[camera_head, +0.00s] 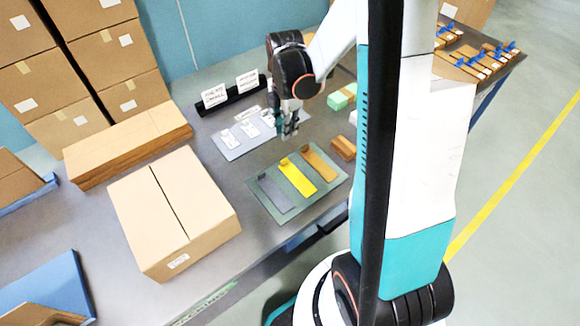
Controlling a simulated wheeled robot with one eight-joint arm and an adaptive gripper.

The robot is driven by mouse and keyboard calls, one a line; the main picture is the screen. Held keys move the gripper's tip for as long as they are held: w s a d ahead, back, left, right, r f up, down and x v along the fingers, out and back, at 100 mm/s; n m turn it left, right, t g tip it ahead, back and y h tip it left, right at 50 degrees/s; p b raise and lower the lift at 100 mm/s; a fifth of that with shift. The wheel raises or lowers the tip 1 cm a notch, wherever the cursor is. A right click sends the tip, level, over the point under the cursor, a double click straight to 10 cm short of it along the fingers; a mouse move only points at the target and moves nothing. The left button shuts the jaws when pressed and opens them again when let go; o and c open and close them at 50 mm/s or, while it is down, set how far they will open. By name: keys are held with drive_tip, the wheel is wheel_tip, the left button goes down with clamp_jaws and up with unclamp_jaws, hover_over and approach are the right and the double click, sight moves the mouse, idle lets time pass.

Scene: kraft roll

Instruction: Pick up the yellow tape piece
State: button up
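The yellow tape piece (298,178) is a flat strip on a green mat (330,189) on the table. It lies between a grey strip (275,194) and an orange-brown strip (320,165). My gripper (287,134) points down above the table, behind the yellow strip in the picture and apart from it. It is near the right end of a grey board with white labels. The fingers are small here, and I cannot tell how far apart they are. I see nothing clearly held in them.
A large closed carton (170,212) stands left of the mat, with flat cardboard (125,147) behind it. The grey label board (236,148) lies behind the mat. Brown blocks (343,148) and a green-and-yellow stack (341,96) are to the right. Stacked cartons (85,60) stand at back left.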

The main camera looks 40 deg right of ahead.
sight(287, 162)
wheel_tip(287, 162, down, 14)
drive_tip(key=b, duration=0.5)
drive_tip(key=shift+r, duration=0.15)
clamp_jaws()
